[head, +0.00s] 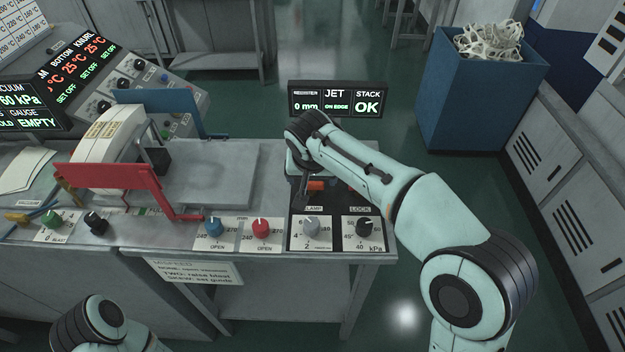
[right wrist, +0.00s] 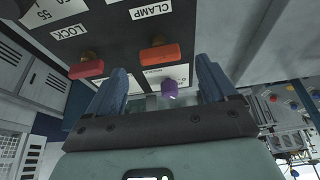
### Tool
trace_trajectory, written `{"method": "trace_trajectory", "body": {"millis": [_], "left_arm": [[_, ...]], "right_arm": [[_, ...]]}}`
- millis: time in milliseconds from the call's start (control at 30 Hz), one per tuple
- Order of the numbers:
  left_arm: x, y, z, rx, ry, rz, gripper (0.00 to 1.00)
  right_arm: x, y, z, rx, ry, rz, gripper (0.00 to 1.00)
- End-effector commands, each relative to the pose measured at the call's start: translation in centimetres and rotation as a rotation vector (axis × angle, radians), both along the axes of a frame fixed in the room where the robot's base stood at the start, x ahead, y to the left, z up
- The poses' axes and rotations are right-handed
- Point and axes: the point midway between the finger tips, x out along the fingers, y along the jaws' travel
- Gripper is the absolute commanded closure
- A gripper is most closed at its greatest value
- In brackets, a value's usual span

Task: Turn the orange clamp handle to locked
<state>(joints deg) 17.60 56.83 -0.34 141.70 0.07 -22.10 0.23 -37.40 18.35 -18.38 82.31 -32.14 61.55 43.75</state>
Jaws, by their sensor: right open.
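The orange clamp handle (head: 316,185) sits on the dark panel above the CLAMP label in the head view, partly covered by my right arm. In the right wrist view the orange handle (right wrist: 160,53) lies crosswise beside the CLAMP label (right wrist: 152,10). My right gripper (right wrist: 160,82) is open, its two blue fingers apart. The orange handle shows just beyond the fingertips, between them in the picture; I cannot tell the distance. Nothing is held. In the head view this gripper is mostly hidden by its arm. My left gripper is out of view; only part of the left arm shows.
A red handle (right wrist: 86,69) by the LOCK label (right wrist: 70,32) is close to the orange one. A purple knob (right wrist: 169,88) shows between the fingers. A red bracket (head: 110,177) stands left.

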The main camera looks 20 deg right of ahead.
Motion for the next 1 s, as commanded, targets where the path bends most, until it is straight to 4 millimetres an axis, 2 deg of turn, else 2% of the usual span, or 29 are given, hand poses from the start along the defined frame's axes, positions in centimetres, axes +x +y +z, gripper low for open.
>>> {"method": "trace_trajectory", "body": {"millis": [33, 200, 400, 600, 1000], "left_arm": [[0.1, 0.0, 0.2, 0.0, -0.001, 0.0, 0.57], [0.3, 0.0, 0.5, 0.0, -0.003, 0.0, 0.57], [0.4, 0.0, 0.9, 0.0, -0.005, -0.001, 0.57], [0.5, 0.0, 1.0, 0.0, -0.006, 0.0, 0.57], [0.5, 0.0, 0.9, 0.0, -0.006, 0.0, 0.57]], "right_arm": [[-0.4, 0.2, 1.3, 0.002, -0.005, 0.002, 0.15], [-1.8, 0.6, 4.9, 0.003, -0.004, 0.002, 0.15], [-3.0, 0.9, 7.7, 0.001, -0.001, -0.001, 0.15], [-3.4, 1.0, 8.6, 0.0, 0.0, -0.001, 0.15], [-3.4, 1.0, 8.6, 0.0, 0.001, -0.001, 0.15]]}}
